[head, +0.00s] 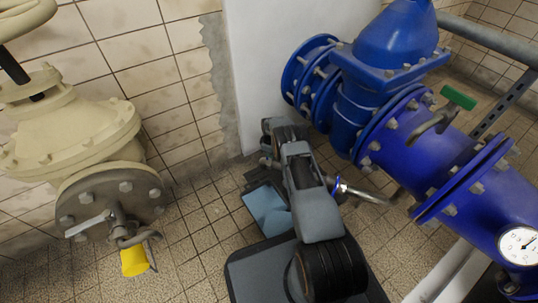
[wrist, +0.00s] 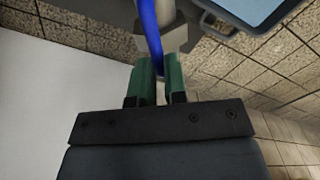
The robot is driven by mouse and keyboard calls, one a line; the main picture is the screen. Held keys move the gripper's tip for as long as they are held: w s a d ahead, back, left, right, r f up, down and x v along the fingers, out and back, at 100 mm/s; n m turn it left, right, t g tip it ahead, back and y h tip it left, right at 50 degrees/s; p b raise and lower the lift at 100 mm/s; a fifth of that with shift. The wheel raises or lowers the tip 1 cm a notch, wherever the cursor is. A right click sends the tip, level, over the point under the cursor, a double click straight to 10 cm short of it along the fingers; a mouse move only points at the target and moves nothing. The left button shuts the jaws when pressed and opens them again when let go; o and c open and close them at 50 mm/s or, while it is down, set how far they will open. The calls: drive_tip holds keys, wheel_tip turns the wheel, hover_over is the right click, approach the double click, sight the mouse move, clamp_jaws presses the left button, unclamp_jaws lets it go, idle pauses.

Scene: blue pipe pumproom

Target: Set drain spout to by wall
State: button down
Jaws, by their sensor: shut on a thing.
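A metal drain spout (head: 365,193) hangs low beside the big blue pipe. Its end near my arm carries a blue band (head: 338,186), close to the white wall block. In the wrist view, my gripper (wrist: 161,78) has two green fingers closed around a narrow blue part (wrist: 152,38), with a grey-beige metal piece (wrist: 176,36) just beyond. The blue part seems to belong to the spout; its far end is out of view. In the head view my arm hides the fingers.
The white wall block (head: 265,70) stands behind my arm. The blue flanged pipe (head: 400,125) with a green-handled valve (head: 457,97) and a gauge (head: 519,245) fills the right.

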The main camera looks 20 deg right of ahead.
drive_tip(key=shift+d, duration=0.25)
drive_tip(key=c, duration=1.4)
unclamp_jaws()
drive_tip(key=shift+d, duration=0.1)
drive_tip(key=shift+o, duration=1.1)
drive_tip(key=shift+a, duration=0.25)
drive_tip(key=shift+r, duration=0.35)
wheel_tip(320, 180, up, 13)
drive_tip(key=p, duration=0.6)
drive_tip(key=shift+s+a, duration=0.1)
drive_tip(key=shift+a, duration=0.05)
